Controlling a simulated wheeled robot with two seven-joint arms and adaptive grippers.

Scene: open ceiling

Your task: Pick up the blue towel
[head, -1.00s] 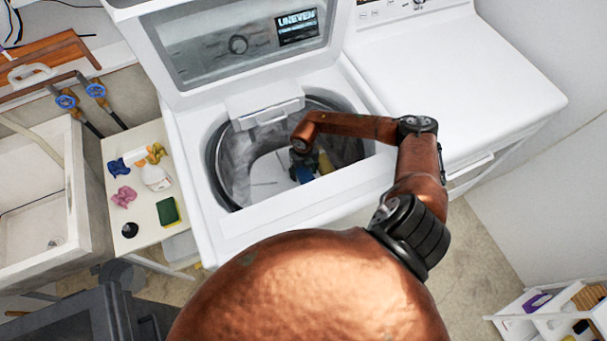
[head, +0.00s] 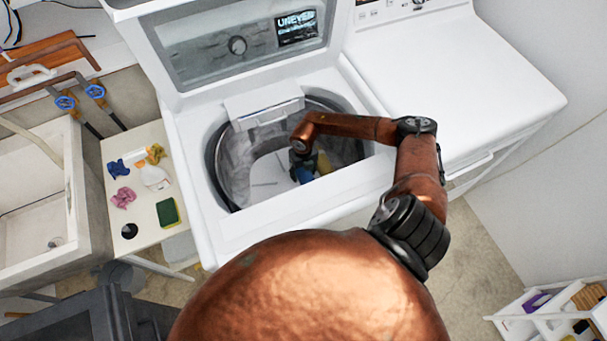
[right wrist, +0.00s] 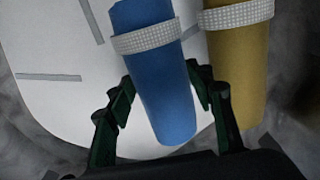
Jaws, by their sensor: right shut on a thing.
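The blue towel (right wrist: 158,85) is a roll with a pale woven band near its upper part in the right wrist view. In the head view a small blue patch of it (head: 304,175) shows inside the washer drum, partly covered by my right gripper (head: 301,163). In the right wrist view the fingers of my right gripper (right wrist: 160,78) lie on both sides of the blue towel, shut on it. A yellow towel roll (right wrist: 238,75) with a similar band stands close on its right, beside the right finger. My left gripper is not in view.
The open top-loading washer (head: 270,228) surrounds my right forearm's end with its rim. Its lid (head: 200,60) stands up behind. A white dryer (head: 455,75) is at the right. A small table (head: 147,205) with cloths, a bottle and a sponge stands left, next to a sink (head: 35,215).

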